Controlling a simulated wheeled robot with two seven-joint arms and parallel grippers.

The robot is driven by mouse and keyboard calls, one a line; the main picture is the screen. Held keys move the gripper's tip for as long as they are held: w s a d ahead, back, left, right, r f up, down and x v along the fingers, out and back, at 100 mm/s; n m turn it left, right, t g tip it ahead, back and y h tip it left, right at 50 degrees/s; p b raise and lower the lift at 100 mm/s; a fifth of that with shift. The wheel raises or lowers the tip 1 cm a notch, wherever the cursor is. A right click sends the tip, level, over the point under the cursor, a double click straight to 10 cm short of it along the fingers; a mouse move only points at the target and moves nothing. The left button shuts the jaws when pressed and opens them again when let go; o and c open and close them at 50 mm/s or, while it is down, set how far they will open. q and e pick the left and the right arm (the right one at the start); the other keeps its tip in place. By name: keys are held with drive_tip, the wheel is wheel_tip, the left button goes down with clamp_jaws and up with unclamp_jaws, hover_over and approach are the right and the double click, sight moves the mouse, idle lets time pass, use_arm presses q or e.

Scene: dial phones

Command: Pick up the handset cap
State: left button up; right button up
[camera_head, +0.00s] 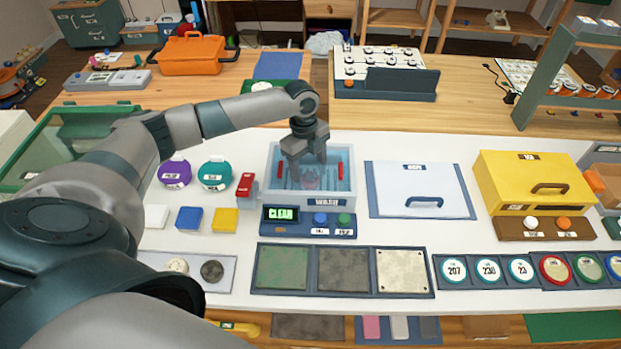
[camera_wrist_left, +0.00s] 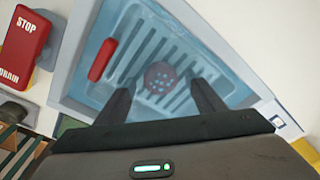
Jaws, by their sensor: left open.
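The handset cap looks to be the round reddish-brown disc with pale dots in the left wrist view (camera_wrist_left: 161,75). It lies on the slatted floor of the blue wash basin (camera_head: 345,197). In the head view it shows only faintly (camera_head: 311,182), partly behind my gripper. My left gripper (camera_head: 305,170) points down into the basin. In the left wrist view its two fingers (camera_wrist_left: 160,88) are spread, with the cap between and just beyond their tips. Nothing is held, and I cannot tell the exact height gap. My right gripper is not in view.
The basin walls stand close around my gripper, with red bars (camera_wrist_left: 102,59) inside. A red stop lever (camera_head: 245,184) stands at its left. A control panel with a green "CLEAN" display (camera_head: 282,214) is in front. A white lidded box (camera_head: 418,188) and yellow box (camera_head: 530,180) stand right.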

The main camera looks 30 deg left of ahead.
sight(312, 180)
use_arm(q)
drive_tip(key=c, duration=1.1)
drive_tip(key=shift+c, duration=0.2)
drive_tip(key=shift+r, duration=0.1)
drive_tip(key=shift+w+r+b, duration=0.1)
drive_tip(key=shift+r+b, duration=0.2)
drive_tip(key=shift+r, duration=0.2)
drive_tip(key=r, duration=0.1)
drive_tip(key=r+b, duration=0.1)
drive_tip(key=r, duration=0.1)
drive_tip(key=shift+s+d+r, duration=0.1)
drive_tip(key=shift+s+d, duration=0.15)
drive_tip(key=s+d+r+b, duration=0.2)
drive_tip(key=s+d+r, duration=0.4)
drive_tip(key=s+d, duration=0.1)
drive_tip(key=shift+s+d+r+b, duration=0.35)
drive_tip(key=shift+s+d, duration=0.05)
